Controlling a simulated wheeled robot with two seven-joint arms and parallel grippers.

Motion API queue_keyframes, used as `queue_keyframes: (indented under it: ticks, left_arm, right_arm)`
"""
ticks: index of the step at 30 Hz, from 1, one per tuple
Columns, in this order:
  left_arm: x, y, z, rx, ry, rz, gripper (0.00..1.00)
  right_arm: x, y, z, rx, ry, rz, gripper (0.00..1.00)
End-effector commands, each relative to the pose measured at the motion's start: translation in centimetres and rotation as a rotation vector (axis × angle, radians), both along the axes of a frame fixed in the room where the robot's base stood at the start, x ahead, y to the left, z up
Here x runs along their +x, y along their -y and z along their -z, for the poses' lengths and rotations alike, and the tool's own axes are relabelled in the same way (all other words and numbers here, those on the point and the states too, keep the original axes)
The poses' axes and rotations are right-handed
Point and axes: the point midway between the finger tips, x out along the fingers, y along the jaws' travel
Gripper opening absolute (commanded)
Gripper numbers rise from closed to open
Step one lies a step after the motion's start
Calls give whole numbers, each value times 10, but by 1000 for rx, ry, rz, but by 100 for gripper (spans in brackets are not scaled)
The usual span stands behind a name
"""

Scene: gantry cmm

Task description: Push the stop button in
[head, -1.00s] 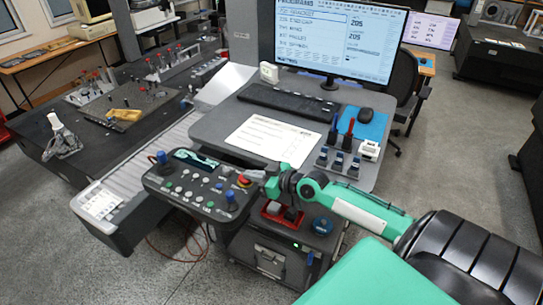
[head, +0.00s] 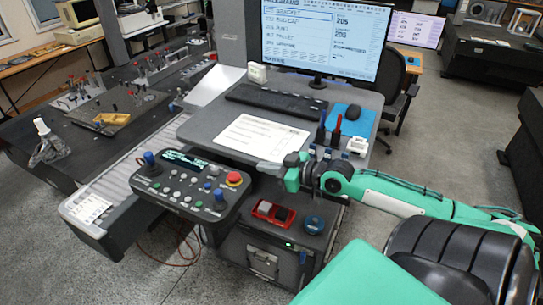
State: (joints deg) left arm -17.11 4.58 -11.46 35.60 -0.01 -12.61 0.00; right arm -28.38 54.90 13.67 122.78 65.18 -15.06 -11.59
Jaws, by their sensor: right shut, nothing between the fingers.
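The stop button is a red mushroom cap (head: 234,179) at the upper right corner of the dark control panel (head: 190,189). It is fully visible in the head view; how deep it sits cannot be told. My right gripper (head: 266,169) reaches in from the right, with its grey fingers pointing left toward the panel. It is shut and empty, apart from the button and a little to its right. My left gripper is not in view.
The panel carries two blue-topped joysticks and several small buttons. A desk with a paper sheet (head: 260,134), keyboard (head: 290,106) and monitor (head: 327,40) stands behind. Below my right gripper, a red tray (head: 273,213) and a blue round item (head: 313,224) sit on a dark cabinet.

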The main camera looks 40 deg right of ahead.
Motion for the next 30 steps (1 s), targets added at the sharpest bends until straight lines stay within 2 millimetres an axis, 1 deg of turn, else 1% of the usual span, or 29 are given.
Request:
queue_keyframes:
  ticks: [3,9,27,30]
  left_arm:
    - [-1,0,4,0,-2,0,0]
    - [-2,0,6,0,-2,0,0]
    - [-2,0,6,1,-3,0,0]
    - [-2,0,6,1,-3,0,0]
  right_arm:
    - [-6,2,-1,-1,-1,-2,0]
    - [-11,4,-3,0,1,-2,0]
    - [-12,4,-4,0,1,-2,0]
    - [-14,1,1,-3,-13,-4,0]
